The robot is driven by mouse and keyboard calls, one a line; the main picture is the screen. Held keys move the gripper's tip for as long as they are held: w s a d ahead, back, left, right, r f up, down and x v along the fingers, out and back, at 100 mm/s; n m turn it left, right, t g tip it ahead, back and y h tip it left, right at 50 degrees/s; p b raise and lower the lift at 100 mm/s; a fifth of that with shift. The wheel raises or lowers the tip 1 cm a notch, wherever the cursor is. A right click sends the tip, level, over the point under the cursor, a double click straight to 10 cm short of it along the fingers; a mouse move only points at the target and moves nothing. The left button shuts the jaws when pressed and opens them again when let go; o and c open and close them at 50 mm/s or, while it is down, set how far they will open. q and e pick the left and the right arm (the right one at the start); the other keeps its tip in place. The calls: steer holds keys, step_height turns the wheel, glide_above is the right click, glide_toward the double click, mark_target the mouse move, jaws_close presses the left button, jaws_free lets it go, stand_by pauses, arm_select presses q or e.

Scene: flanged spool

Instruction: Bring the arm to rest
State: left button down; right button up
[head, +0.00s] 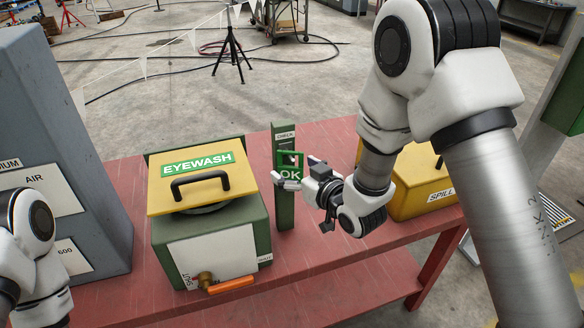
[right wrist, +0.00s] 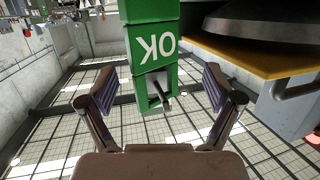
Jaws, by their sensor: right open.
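My right gripper (head: 298,181) is open, in front of a green upright post (head: 284,212) marked CHECK. A green OK piece (head: 290,173) sits on the post, right at the fingers. In the right wrist view the OK piece (right wrist: 158,45) appears upside down. The two spread fingers (right wrist: 160,88) stand to either side of its lower end, with gaps on both sides, so nothing is gripped. My left arm shows only in part at the lower left of the head view; its gripper is out of sight.
An EYEWASH box (head: 214,221) with a yellow lid (head: 235,190) and an orange-handled tap (head: 230,285) stands left of the post. A yellow SPILL box (head: 418,190) is partly behind my right arm. A grey cabinet (head: 65,150) stands left. The red bench (head: 330,262) is clear in front.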

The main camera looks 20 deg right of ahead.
steer(key=v, duration=0.7)
steer(key=s+d+f+m+g+h+b, duration=0.15)
steer(key=s+f+g, duration=0.35)
steer(key=f, duration=0.9)
steer(key=s+f+g+h+b, duration=0.1)
steer(key=s+f+g+b, duration=0.15)
steer(key=s+f, duration=0.9)
steer(key=s+d+f+m+g+h, duration=0.2)
steer(key=s+f+g, duration=0.5)
steer(key=s+f, duration=0.4)
steer(key=shift+s+d, duration=0.65)
steer(key=shift+d, duration=0.05)
steer(key=shift+g, duration=0.25)
stand_by(2.7)
